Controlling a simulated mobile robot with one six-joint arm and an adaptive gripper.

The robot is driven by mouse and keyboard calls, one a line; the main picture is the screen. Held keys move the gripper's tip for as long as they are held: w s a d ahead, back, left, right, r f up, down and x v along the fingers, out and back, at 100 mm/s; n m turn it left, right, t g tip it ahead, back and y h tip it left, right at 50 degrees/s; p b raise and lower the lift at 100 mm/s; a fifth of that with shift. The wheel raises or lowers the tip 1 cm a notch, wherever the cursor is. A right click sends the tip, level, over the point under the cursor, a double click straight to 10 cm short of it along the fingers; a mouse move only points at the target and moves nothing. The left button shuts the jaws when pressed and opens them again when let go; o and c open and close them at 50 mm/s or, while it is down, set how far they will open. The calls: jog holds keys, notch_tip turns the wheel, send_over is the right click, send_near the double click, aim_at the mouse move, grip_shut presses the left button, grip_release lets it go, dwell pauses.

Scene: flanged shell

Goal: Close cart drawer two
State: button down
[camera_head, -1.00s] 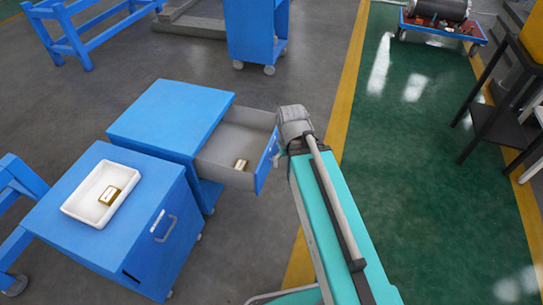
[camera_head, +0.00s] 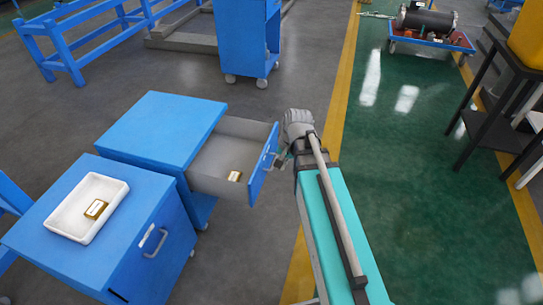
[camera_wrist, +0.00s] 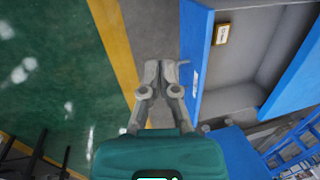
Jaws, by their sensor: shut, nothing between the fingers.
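The open drawer (camera_head: 232,165) sticks out to the right from the farther blue cart (camera_head: 165,128). Its blue front panel (camera_head: 262,172) has a pale handle, and a small gold box lies inside it (camera_head: 234,176). In the wrist view the drawer (camera_wrist: 245,65) is at the right, with its blue front edge-on and the handle (camera_wrist: 196,84) facing my gripper. My gripper (camera_wrist: 160,66) is shut and empty, just outside the drawer front beside the handle. In the head view its fingers (camera_head: 279,160) are partly hidden by my arm; contact with the front cannot be told.
A nearer blue cart (camera_head: 150,235) with its drawer shut carries a white tray (camera_head: 62,226) holding a gold box (camera_head: 96,209). A tall blue cart (camera_head: 247,40) stands behind. A black table (camera_head: 490,125) is at the right. The green floor between is free.

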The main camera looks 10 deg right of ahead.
aim_at(267, 151)
jog(key=w+d+f+m+t+y+b, duration=0.2)
jog(key=w+d+m+b, duration=0.3)
jog(key=w+m, duration=0.3)
jog(key=w+d+f+m+t+y+b, duration=0.2)
jog(key=w+d+f+m+b, duration=0.3)
jog(key=w+m, duration=0.3)
jog(key=shift+d+f+m+y+b, duration=0.3)
jog(key=shift+d+m+y+b, duration=0.4)
jog(key=shift+m, duration=0.1)
jog(key=shift+a+f, duration=0.1)
jog(key=b+x, duration=0.2)
jog(key=x, duration=0.1)
jog(key=b+x, duration=0.2)
jog(key=x, duration=0.2)
jog(key=a+r+b+x, duration=0.1)
jog(key=b+x, duration=0.2)
jog(key=x, duration=0.1)
jog(key=shift+w+a, duration=0.2)
jog(key=shift+w, duration=0.2)
jog(key=shift+w+a, duration=0.35)
jog(key=shift+a, duration=0.3)
jog(key=shift+w, duration=0.2)
